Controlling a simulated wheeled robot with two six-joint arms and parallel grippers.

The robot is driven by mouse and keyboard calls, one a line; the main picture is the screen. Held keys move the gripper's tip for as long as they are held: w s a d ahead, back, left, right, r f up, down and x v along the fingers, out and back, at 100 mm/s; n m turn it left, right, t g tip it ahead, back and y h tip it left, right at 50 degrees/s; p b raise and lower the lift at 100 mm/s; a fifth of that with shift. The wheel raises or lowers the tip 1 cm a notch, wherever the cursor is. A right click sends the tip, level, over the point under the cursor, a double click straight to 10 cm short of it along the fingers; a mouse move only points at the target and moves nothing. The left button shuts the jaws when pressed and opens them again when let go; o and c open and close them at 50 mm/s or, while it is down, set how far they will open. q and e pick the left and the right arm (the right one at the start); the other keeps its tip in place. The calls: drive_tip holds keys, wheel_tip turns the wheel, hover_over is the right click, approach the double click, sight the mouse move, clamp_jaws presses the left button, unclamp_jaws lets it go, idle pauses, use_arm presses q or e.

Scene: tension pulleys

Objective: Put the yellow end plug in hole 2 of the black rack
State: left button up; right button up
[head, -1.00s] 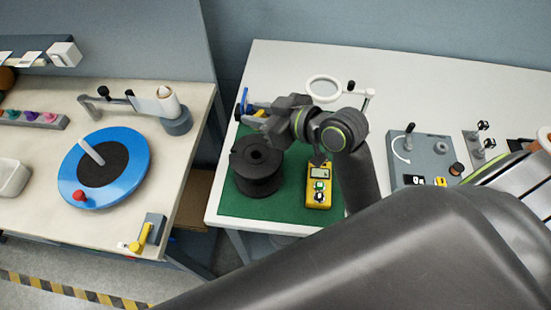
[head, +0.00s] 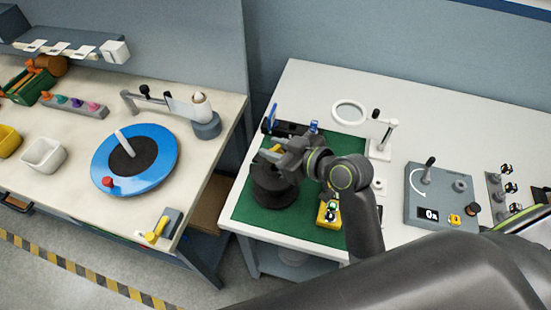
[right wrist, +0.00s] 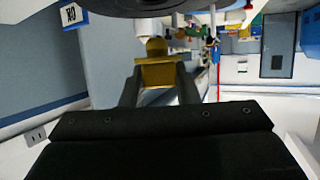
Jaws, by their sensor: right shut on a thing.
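My right gripper (head: 272,152) is at the back left of the green mat, over the far side of the black spool. It is shut on a yellow piece, which looks like the yellow end plug (right wrist: 157,73); this sits between the two fingers in the right wrist view. Only a small yellow bit shows in the head view. A low dark piece with blue parts, likely the black rack (head: 290,128), lies just behind the gripper at the mat's back edge. Its holes and their numbers cannot be made out. The plug looks apart from it. My left gripper is not in view.
The black spool (head: 272,190) stands on the green mat (head: 305,222), close under the gripper. A yellow meter (head: 328,213) is to its right, partly hidden by my arm. A ring magnifier (head: 349,112) and a grey control box (head: 440,197) stand farther right.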

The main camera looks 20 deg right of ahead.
wheel_tip(320, 180, down, 4)
drive_tip(key=shift+r+p, duration=0.15)
drive_tip(key=shift+p, duration=0.3)
drive_tip(key=shift+s+f, duration=0.1)
drive_tip(key=shift+f, duration=0.25)
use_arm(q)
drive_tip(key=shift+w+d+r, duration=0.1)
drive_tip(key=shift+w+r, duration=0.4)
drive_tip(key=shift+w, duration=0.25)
use_arm(e)
drive_tip(key=o, duration=0.9)
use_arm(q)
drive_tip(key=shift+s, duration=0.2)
